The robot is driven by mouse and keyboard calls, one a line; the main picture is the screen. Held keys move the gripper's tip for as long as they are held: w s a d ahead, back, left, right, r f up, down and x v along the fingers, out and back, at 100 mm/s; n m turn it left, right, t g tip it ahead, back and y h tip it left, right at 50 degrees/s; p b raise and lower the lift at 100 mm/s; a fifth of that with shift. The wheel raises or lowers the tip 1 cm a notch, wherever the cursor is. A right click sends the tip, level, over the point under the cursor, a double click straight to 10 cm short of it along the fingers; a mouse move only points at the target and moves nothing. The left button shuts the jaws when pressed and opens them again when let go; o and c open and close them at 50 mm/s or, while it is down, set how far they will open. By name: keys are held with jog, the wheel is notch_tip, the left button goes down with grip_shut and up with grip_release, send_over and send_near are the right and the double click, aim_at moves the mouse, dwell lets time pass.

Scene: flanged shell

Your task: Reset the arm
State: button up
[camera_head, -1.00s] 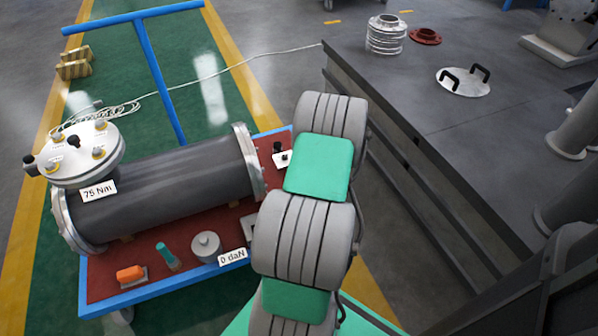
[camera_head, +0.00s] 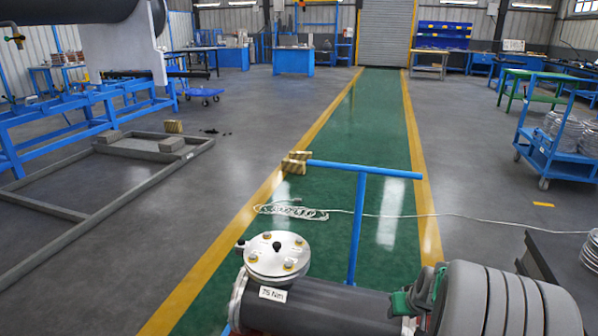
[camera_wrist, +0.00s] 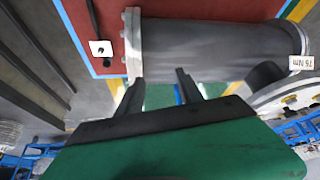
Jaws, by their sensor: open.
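My arm shows at the lower right of the head view as grey ribbed links. The green-and-dark end of my gripper (camera_head: 418,298) shows beside them, close to the right part of the dark shell (camera_head: 325,304). The wrist view shows my gripper (camera_wrist: 161,88) open, with two dark fingers apart and nothing between them. The grey shell (camera_wrist: 205,50) lies beyond the fingertips, and its left flange (camera_wrist: 132,45) shows there. I cannot tell whether the fingers touch the shell. The silver cover (camera_head: 277,257) with knobs sits at the shell's left end, by a "75 Nm" label.
A blue T-shaped handle (camera_head: 362,190) rises behind the shell. A white cable (camera_head: 300,211) lies coiled on the green floor lane (camera_head: 375,120). A blue cart (camera_head: 550,150) stands farther back; the lane beyond is clear.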

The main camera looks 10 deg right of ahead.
jog(key=s+a+r+n+g+y+p, duration=0.15)
jog(key=a+r+p, duration=0.75)
jog(key=a+r, duration=0.9)
jog(key=s+a+r+n+p, duration=0.1)
jog(key=s+a+r+p, duration=0.6)
jog(key=r, duration=0.5)
jog(key=shift+s+a+r, duration=0.25)
jog(key=shift+s+a, duration=0.15)
jog(key=shift+s, duration=0.45)
jog(key=shift+n, duration=0.25)
